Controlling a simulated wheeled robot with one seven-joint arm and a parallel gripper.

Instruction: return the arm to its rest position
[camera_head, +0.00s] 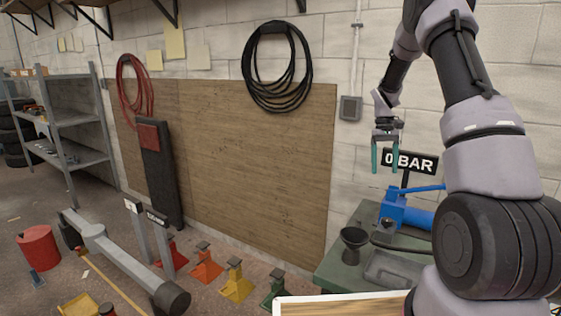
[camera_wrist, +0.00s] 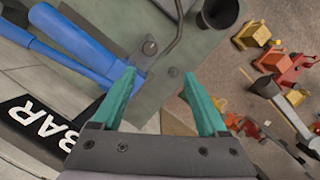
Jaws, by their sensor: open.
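My gripper (camera_head: 386,160) hangs in the air in the head view, pointing down, with its teal fingers apart and nothing between them. It is in front of the pale wall, by the "0 BAR" sign (camera_head: 424,163). In the wrist view my gripper (camera_wrist: 161,82) also shows its two teal fingers spread and empty. My arm reaches down from the top right of the head view.
A blue press-like tool (camera_head: 395,210) and a black cup (camera_head: 354,243) stand on a green bench (camera_head: 330,272) below my gripper. Coloured stands (camera_head: 236,281) and a grey beam (camera_head: 117,256) are on the floor. A shelf (camera_head: 75,121) stands left.

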